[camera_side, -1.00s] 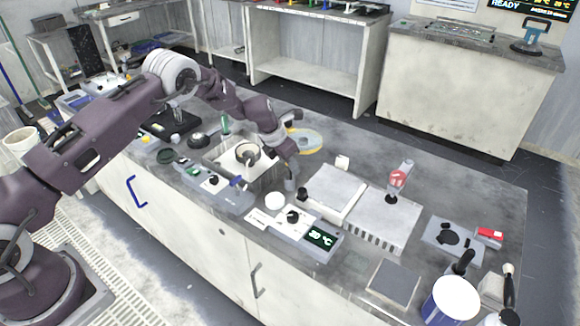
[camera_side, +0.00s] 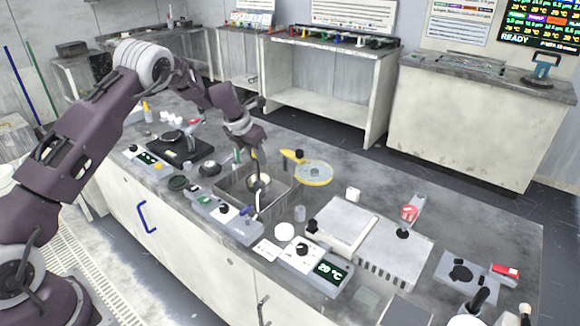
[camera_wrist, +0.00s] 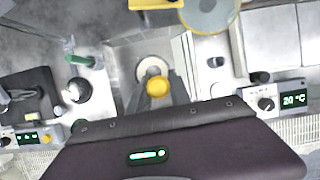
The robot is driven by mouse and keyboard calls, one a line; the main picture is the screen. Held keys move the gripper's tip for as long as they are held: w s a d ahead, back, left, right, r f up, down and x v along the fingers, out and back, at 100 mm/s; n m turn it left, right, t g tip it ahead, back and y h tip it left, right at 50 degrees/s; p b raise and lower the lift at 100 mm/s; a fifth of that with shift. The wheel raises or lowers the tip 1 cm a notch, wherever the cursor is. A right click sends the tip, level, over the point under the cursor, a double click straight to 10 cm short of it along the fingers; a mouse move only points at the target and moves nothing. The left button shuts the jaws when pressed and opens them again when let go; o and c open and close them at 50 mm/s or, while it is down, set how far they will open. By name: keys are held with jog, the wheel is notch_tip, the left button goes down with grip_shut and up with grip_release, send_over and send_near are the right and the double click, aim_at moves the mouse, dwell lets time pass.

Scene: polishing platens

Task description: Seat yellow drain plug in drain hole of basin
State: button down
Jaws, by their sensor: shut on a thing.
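The grey square basin (camera_side: 284,198) is sunk into the bench top, and a pale ring marks its drain (camera_side: 258,182). My gripper (camera_side: 256,172) points down over the basin. In the wrist view my gripper (camera_wrist: 158,94) is shut on the yellow drain plug (camera_wrist: 158,86), whose round top shows at the fingertips. The pale drain ring (camera_wrist: 152,68) lies just beyond the plug, slightly left, inside the basin (camera_wrist: 120,58). The plug's underside is hidden, and I cannot tell its height above the drain. The plug is not clear in the side view.
A yellow-edged disc (camera_side: 314,173) lies right of the basin. A green-handled tap (camera_wrist: 80,60) stands at its left in the wrist view. A white-topped block (camera_side: 345,225) stands farther right.

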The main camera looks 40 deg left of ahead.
jog(key=s+a+n+y, duration=0.1)
jog(key=s+a, duration=0.3)
jog(key=a, duration=0.6)
jog(key=shift+s+a+f+n, duration=0.25)
jog(key=shift+s+a+n, duration=0.05)
jog(key=shift+n, duration=0.5)
jog(key=shift+f, duration=2.9)
jog(key=shift+f, duration=1.3)
jog(key=c, duration=1.1)
grip_release()
jog(key=v, duration=0.7)
jog(key=shift+d, duration=0.1)
